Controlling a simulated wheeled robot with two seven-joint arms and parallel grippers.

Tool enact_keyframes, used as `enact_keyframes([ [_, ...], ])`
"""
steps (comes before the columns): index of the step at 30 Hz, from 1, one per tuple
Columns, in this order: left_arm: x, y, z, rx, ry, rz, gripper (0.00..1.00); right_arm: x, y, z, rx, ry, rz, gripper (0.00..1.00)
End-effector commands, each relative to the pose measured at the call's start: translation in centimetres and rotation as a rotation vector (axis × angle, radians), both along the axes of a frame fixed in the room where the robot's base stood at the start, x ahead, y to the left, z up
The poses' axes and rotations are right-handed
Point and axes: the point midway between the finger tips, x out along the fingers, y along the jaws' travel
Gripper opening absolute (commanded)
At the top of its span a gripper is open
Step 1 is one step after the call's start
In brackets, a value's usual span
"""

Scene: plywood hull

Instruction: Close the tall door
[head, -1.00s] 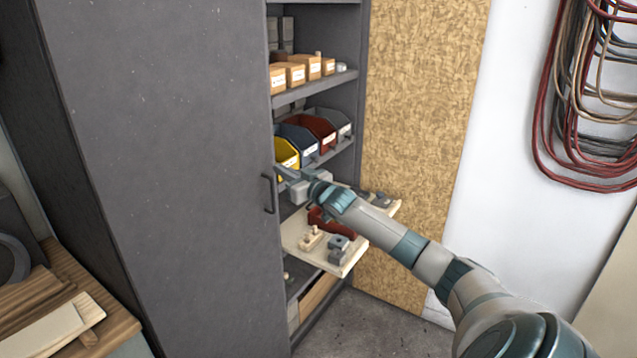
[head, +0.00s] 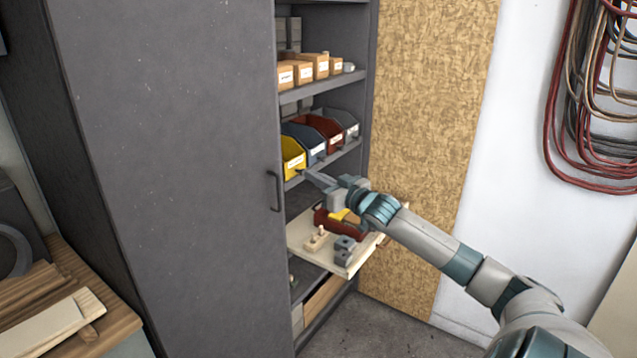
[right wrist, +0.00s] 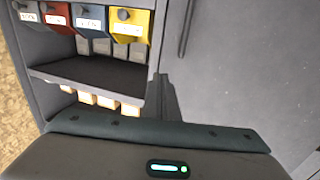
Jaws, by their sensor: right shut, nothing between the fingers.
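The tall door (head: 185,180) is a grey panel filling the left of the head view, with a dark bar handle (head: 275,190) near its right edge. The cabinet's shelves show open to the right of that edge. My right gripper (head: 316,180) is shut and empty, in front of the shelves and a little right of the handle, apart from it. In the right wrist view the gripper (right wrist: 160,97) points up between the shelves and the grey door (right wrist: 235,75), whose handle (right wrist: 186,28) shows near the top. My left gripper is not in view.
A board (head: 305,243) with tools juts out of the cabinet below my right gripper. Colored bins (head: 293,157) and small cardboard boxes (head: 303,72) stand on the shelves above. A wooden bench (head: 95,325) is at lower left. Cables (head: 570,130) hang at right.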

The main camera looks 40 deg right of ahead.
Motion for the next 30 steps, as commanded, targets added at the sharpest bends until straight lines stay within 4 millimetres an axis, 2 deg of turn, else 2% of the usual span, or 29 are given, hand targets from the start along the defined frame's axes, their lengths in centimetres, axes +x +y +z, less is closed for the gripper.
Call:
enact_keyframes([
  [7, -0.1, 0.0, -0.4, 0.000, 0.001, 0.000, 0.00, -1.0, -0.2, 0.0, -0.002, 0.000, 0.001, 0.00],
  [26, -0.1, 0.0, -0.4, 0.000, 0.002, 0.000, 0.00, -1.1, -0.2, 0.1, -0.001, 0.000, 0.001, 0.00],
  [30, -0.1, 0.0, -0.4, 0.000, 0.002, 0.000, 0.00, -1.1, -0.4, -0.9, 0.001, 0.011, -0.007, 0.00],
])
